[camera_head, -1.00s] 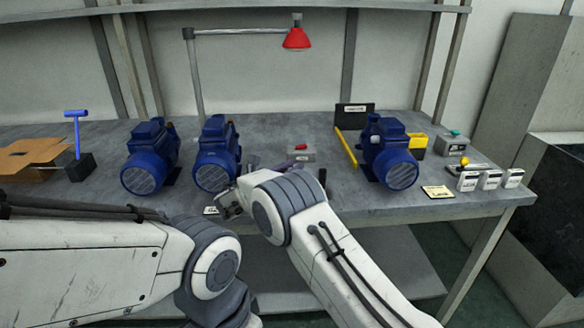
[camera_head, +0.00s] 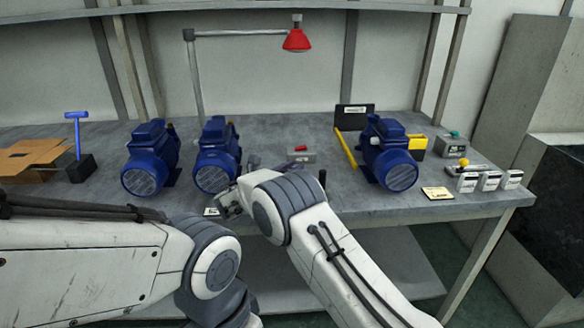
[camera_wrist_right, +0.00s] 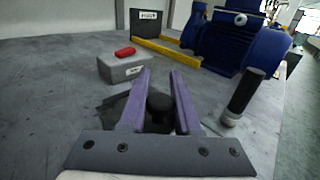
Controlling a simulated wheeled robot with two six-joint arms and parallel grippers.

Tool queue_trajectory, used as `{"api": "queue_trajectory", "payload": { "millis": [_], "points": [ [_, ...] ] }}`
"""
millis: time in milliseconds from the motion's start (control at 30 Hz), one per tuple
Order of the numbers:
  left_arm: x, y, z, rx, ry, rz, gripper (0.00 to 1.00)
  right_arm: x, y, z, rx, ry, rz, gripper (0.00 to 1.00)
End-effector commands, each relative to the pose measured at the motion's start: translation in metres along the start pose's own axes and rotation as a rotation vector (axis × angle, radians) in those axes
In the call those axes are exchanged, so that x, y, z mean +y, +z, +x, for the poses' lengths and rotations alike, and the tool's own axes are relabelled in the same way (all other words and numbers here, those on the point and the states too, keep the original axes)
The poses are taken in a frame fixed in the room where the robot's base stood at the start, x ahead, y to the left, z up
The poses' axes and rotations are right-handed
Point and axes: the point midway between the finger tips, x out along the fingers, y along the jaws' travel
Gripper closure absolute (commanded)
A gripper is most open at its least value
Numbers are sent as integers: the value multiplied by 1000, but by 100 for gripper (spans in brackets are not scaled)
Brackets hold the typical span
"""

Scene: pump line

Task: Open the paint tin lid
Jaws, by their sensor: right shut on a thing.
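No paint tin or lid can be made out in these views. In the right wrist view, my right gripper (camera_wrist_right: 161,76) has its two purple fingers on either side of a black round knob (camera_wrist_right: 160,104) and is shut on it. What lies under the knob is mostly hidden by the fingers and the gripper's body. In the head view, my right arm's own links hide most of this gripper and the knob. My left arm comes in from the left; its gripper is not in view.
A black-handled thing (camera_wrist_right: 243,94) stands right of the fingers. A grey box with a red top (camera_wrist_right: 122,66) is ahead on the left. Blue pumps (camera_head: 217,155) stand on the grey bench (camera_head: 290,130). A yellow bar (camera_head: 345,148) lies beside the right pump (camera_head: 388,155).

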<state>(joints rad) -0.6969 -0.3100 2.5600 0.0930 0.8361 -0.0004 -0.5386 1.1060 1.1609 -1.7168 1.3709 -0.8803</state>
Motion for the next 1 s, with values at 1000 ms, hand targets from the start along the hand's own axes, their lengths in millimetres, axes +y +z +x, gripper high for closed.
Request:
{"api": "queue_trajectory", "payload": {
  "millis": [1000],
  "points": [
    [8,-6,-104,0,0,0,50,14,16,12,407,3,-405,100]
  ]
}}
